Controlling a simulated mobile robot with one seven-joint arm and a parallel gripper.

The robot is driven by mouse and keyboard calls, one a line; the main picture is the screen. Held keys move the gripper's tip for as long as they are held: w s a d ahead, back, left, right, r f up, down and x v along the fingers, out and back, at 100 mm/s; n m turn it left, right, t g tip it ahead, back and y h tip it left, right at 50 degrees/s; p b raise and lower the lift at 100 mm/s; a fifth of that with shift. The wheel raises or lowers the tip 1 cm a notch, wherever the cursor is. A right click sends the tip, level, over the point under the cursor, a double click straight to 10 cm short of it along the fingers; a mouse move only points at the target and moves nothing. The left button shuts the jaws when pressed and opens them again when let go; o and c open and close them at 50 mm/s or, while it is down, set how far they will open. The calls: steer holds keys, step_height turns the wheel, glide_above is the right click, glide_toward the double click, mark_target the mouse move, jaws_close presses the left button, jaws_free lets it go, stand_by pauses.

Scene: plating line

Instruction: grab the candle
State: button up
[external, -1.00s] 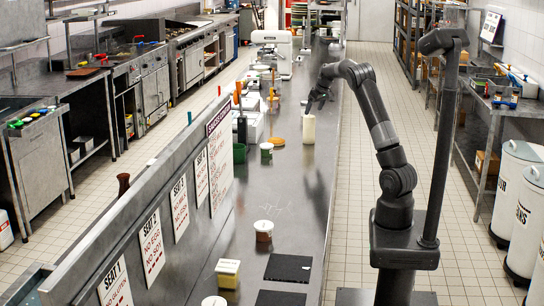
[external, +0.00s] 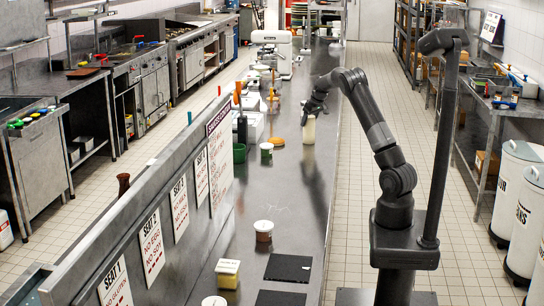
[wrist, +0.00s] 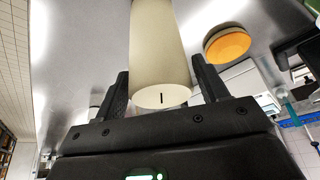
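The candle (external: 308,131) is a cream cylinder standing upright on the steel counter. In the wrist view the candle (wrist: 158,55) shows its top face with a dark wick. My gripper (external: 311,108) is at the candle's top in the external view. In the wrist view my gripper's two fingers (wrist: 160,82) are spread, one on each side of the candle's top end. Some space shows between the candle and each finger, so it is open and not holding it. The candle's base is clear of the fingers.
An orange-topped round item (external: 278,141) lies just left of the candle and also shows in the wrist view (wrist: 228,45). A small green-and-white cup (external: 266,150) stands farther left. The counter (external: 300,185) in front of the candle is clear.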

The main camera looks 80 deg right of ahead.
steer(key=c, duration=1.4)
steer(key=shift+o, duration=0.2)
steer(key=shift+r, duration=0.1)
